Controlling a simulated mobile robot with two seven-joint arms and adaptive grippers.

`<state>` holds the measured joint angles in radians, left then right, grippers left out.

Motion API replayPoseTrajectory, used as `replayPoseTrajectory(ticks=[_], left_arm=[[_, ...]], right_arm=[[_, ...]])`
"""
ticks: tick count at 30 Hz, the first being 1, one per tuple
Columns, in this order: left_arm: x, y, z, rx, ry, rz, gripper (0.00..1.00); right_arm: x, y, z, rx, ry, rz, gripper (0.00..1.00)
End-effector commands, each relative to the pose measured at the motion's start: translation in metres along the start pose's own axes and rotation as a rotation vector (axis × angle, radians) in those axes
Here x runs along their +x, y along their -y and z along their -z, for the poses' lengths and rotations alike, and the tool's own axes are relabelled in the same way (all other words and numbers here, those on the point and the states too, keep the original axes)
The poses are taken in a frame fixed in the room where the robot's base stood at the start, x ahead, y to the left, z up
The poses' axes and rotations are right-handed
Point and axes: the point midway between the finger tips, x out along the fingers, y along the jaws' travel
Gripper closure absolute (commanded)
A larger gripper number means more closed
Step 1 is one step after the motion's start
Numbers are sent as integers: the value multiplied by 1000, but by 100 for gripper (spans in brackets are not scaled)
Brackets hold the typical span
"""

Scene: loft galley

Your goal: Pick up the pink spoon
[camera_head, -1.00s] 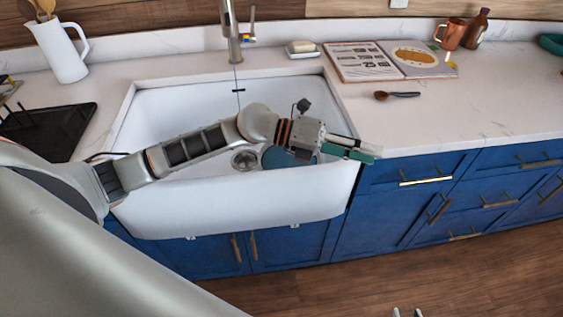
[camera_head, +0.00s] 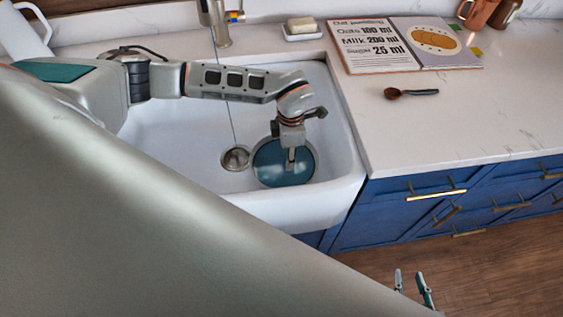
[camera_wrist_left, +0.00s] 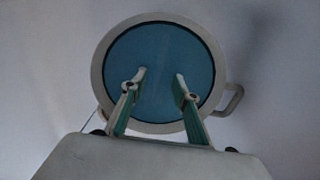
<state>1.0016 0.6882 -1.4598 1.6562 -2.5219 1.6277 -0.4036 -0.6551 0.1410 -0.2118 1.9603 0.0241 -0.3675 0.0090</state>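No spoon that looks pink shows. A spoon (camera_head: 407,92) with a brown bowl and dark handle lies on the counter right of the sink, below the open book. My left gripper (camera_head: 291,157) points down into the sink over a round teal thing with a pale rim (camera_head: 271,172). In the left wrist view the gripper (camera_wrist_left: 160,76) is open, its fingers apart in front of the teal round (camera_wrist_left: 160,45), which has a handle on its right. Contact cannot be told. My right gripper (camera_head: 411,280) is at the bottom edge, open and empty, away from the spoon.
The white sink (camera_head: 190,125) has a drain (camera_head: 235,158). A soap dish (camera_head: 302,33) and tap (camera_head: 217,25) stand behind it. An open book (camera_head: 405,45) and copper mug (camera_head: 479,12) are at the back right. The counter around the spoon is clear.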

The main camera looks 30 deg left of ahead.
Motion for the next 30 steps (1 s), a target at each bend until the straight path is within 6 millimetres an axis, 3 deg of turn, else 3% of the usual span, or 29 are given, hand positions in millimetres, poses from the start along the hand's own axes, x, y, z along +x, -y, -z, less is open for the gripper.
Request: replayPoseTrajectory(ticks=[12,22,23,26,30], left_arm=[[52,0,-3,-2,1,4,70],[60,-1,-4,-1,3,1,70],[60,-1,-4,-1,3,2,73],[60,-1,-4,-1,3,2,99],[59,-1,-4,-1,3,2,100]], right_arm=[[0,-1,6,-1,-5,-1,71],[0,-2,10,-1,-13,-2,71],[0,-2,10,-1,-13,-2,71],[0,-2,10,-1,-13,-2,71],[0,-2,10,0,-12,-2,71]])
